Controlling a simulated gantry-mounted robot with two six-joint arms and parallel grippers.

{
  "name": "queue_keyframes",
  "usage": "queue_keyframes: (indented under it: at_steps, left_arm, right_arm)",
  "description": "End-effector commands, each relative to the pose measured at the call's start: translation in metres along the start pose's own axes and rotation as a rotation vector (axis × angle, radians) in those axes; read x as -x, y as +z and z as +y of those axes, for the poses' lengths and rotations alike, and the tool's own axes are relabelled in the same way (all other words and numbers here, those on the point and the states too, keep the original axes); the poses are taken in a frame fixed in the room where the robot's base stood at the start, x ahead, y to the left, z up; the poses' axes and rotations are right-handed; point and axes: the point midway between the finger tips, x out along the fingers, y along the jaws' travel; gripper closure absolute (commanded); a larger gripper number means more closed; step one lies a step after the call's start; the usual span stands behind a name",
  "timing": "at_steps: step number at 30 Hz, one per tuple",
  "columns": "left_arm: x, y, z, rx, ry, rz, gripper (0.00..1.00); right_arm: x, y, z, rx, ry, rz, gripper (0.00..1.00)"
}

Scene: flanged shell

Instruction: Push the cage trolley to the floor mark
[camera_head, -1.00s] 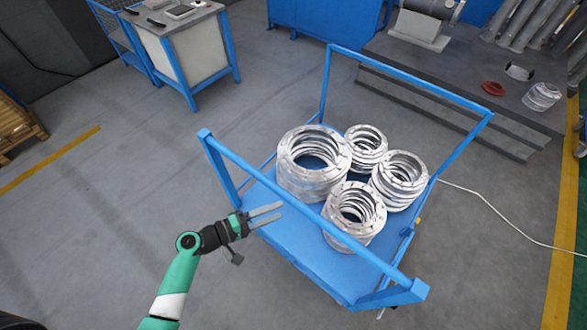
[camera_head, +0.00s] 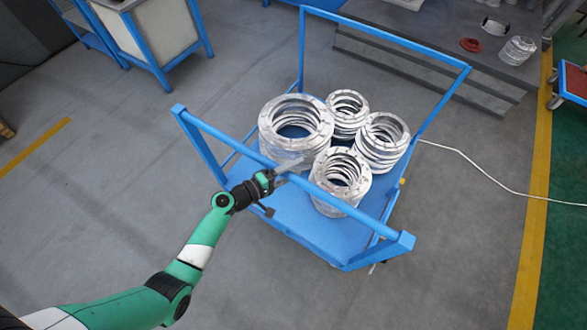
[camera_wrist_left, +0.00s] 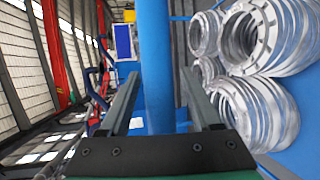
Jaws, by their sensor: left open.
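The blue cage trolley (camera_head: 312,232) stands in the middle of the head view, with a flat deck and a raised push bar at each end. Several stacks of silver flanged rings (camera_head: 296,125) sit on its deck. My left gripper (camera_head: 287,170) is at the near push bar (camera_head: 345,203). In the left wrist view the open fingers (camera_wrist_left: 160,75) lie on either side of the blue bar (camera_wrist_left: 155,40), with gaps beside it. My right gripper is not in view. Yellow stripes show on the floor, but I cannot tell which is the floor mark.
A yellow line (camera_head: 531,240) and green floor lie to the right. A white cable (camera_head: 480,170) runs across the floor right of the trolley. A grey step (camera_head: 420,72) stands behind it, and a blue-framed workbench (camera_head: 160,40) at upper left. Grey floor is clear at left.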

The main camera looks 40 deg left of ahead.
Motion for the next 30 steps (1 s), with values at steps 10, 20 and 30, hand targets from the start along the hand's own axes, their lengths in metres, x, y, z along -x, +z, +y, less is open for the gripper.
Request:
queue_keyframes:
  at_steps: [10,20,30]
  left_arm:
    - [0.0006,-0.0001,0.0,0.0,0.0,0.0,0.79]
    - [0.0007,-0.0001,-0.0001,0.0,0.0,0.0,1.0]
    - [0.0008,-0.0001,0.0,0.0,0.0,0.0,1.0]
  right_arm:
    - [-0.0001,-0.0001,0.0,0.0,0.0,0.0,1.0]
    - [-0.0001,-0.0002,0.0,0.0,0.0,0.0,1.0]
    - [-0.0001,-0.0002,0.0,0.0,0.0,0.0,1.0]
